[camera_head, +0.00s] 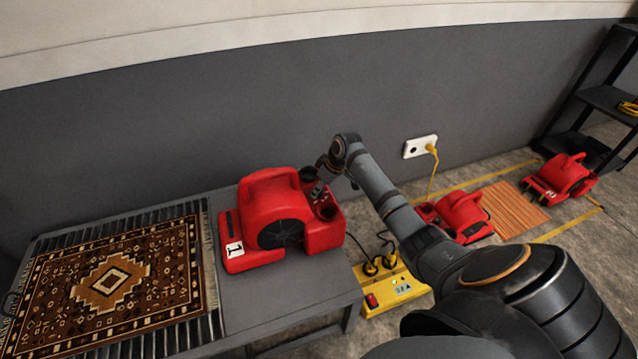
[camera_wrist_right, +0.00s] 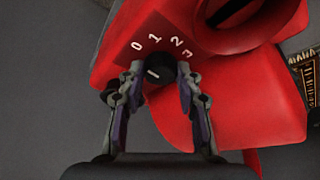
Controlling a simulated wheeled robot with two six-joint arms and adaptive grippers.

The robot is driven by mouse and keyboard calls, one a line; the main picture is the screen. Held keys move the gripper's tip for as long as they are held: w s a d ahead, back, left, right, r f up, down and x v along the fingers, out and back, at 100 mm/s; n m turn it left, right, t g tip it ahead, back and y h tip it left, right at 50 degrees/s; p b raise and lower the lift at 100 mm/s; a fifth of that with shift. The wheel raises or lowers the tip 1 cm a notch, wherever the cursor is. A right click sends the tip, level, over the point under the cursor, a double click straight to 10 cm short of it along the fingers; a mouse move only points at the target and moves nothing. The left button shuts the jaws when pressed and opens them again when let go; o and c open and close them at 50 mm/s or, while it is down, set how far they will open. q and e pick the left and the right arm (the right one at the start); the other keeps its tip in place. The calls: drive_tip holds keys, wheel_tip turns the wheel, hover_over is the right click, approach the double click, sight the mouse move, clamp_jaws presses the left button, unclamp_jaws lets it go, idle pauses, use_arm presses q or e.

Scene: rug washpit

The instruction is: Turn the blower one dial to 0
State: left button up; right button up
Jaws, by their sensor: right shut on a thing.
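Blower one (camera_head: 268,200) is a red blower with a white label "1", standing on the right part of the grey table. In the right wrist view its red panel (camera_wrist_right: 128,48) carries the numbers 0, 1, 2 and 3 in an arc around a black dial (camera_wrist_right: 157,69). The dial has a short white mark; I cannot tell for sure which number it points to. My right gripper (camera_head: 319,189) reaches the top right of the blower and is shut on the dial, a fingertip on each side. My left gripper is not in view.
A patterned rug (camera_head: 110,285) lies on the table (camera_head: 283,304) left of the blower. A yellow power box (camera_head: 394,291) with plugs stands on the floor. Two more red blowers (camera_head: 462,215) (camera_head: 560,178) stand further right, near an orange mat (camera_head: 513,209) and black shelf (camera_head: 603,98).

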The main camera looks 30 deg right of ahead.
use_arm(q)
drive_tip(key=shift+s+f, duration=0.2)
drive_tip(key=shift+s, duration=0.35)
use_arm(e)
drive_tip(key=shift+n, duration=0.6)
drive_tip(key=o, duration=1.2)
drive_tip(key=shift+c, duration=0.2)
drive_tip(key=v, duration=1.2)
drive_tip(key=shift+d, duration=0.25)
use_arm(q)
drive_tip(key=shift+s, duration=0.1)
use_arm(e)
drive_tip(key=shift+w+f, duration=0.1)
